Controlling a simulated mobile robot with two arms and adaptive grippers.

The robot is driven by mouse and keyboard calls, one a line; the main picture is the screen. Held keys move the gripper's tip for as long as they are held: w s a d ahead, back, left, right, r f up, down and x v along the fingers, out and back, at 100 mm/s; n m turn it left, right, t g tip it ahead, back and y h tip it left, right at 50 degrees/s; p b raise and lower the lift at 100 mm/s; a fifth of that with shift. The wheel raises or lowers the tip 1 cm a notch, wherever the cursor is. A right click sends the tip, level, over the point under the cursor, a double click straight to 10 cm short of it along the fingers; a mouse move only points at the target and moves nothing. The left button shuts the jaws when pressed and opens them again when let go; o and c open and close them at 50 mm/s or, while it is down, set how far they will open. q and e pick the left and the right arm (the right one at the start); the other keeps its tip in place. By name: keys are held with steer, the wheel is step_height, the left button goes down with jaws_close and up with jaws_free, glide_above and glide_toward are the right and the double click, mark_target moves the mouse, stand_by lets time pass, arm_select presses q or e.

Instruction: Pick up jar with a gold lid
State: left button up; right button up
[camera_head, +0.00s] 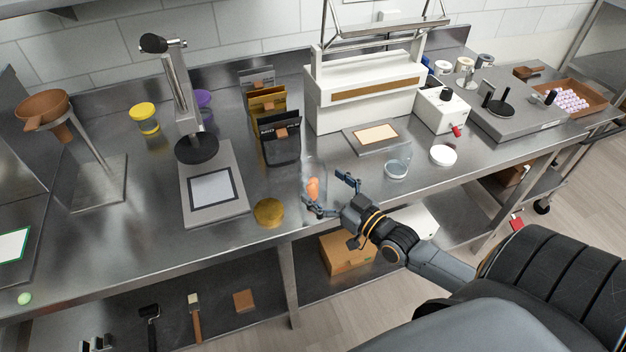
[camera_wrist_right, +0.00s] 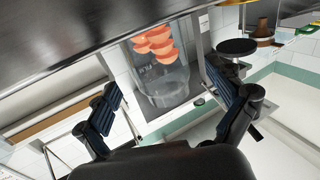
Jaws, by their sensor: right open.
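A clear glass jar (camera_head: 313,187) with orange gummies at its bottom stands near the counter's front edge, and I see no lid on it. A gold disc (camera_head: 269,211), like a lid, lies to its left; I cannot tell whether anything is under it. My right gripper (camera_head: 331,193) is open, with its fingers towards the glass jar from the right. In the right wrist view the jar (camera_wrist_right: 167,88) appears upside down between the open fingers (camera_wrist_right: 165,92), with no clear contact. My left gripper is not in view.
Dark and gold pouches (camera_head: 281,147) stand behind the jar. A scale-like stand (camera_head: 213,212) is at left, near a yellow-lidded container (camera_head: 144,112). A glass dish (camera_head: 396,170) and white round lid (camera_head: 443,156) lie at right. The counter's front edge is close below my gripper.

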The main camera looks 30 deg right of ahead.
mark_target(304, 166)
steer(key=shift+w+a+p, duration=0.15)
steer(key=shift+w+p, duration=0.05)
steer(key=shift+w, duration=0.8)
steer(key=shift+w+a+p, duration=0.15)
steer(key=shift+w, duration=0.8)
steer(key=c, duration=1.3)
steer(key=shift+r, duration=0.15)
steer(key=shift+r, duration=0.65)
steer(key=s+a+r+b, duration=0.1)
steer(key=s+r, duration=1)
steer(key=s, duration=0.3)
steer(key=shift+a+r, duration=0.3)
steer(key=shift+a, duration=0.05)
